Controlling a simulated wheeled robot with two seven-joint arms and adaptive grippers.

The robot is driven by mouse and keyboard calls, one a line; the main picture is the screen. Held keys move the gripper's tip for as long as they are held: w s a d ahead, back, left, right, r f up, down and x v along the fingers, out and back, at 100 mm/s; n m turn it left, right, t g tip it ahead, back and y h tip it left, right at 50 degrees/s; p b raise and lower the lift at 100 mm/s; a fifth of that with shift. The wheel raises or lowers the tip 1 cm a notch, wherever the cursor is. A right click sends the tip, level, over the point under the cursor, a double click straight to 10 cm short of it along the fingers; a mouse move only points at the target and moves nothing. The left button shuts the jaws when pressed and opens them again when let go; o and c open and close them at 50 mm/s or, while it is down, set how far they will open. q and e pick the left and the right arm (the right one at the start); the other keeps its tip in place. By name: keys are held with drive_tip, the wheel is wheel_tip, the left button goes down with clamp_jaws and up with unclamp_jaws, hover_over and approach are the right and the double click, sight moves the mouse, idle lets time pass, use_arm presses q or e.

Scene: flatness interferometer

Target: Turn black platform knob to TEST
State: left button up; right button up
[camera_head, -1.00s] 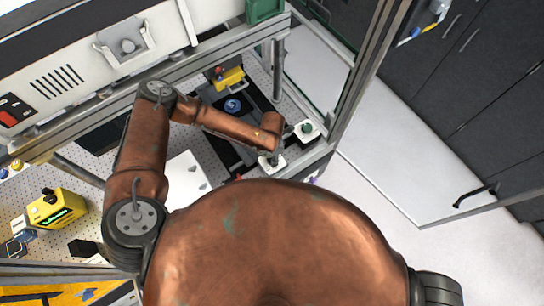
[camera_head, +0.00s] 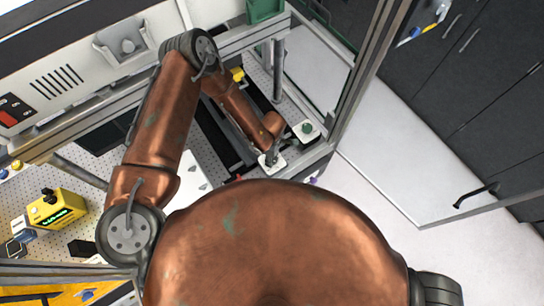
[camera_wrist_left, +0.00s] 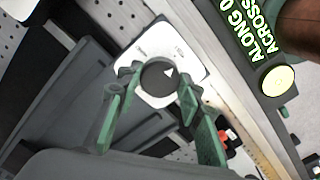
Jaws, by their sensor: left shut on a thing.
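The black platform knob (camera_wrist_left: 154,79) is round, with a white triangle mark near the right of its top, and sits on a white plate (camera_wrist_left: 145,47). Small print on the plate is too small to read surely. My left gripper (camera_wrist_left: 160,83) has its green fingers on either side of the knob, shut on it. In the head view my left gripper (camera_head: 268,158) is low over the white plate (camera_head: 278,165), and the knob is hidden there. My right gripper is not in view.
A second white plate with a green knob (camera_head: 307,128) lies just right of my gripper. A frame post (camera_head: 362,75) stands further right. A lit readout (camera_wrist_left: 250,28) and a cream round button (camera_wrist_left: 278,80) are at the right in the wrist view. A yellow meter (camera_head: 57,209) stands left.

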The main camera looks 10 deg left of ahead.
use_arm(q)
drive_tip(key=shift+m, duration=0.3)
drive_tip(key=o, duration=1.2)
drive_tip(key=shift+c, duration=0.2)
wheel_tip(320, 180, up, 8)
drive_tip(key=shift+f, duration=0.2)
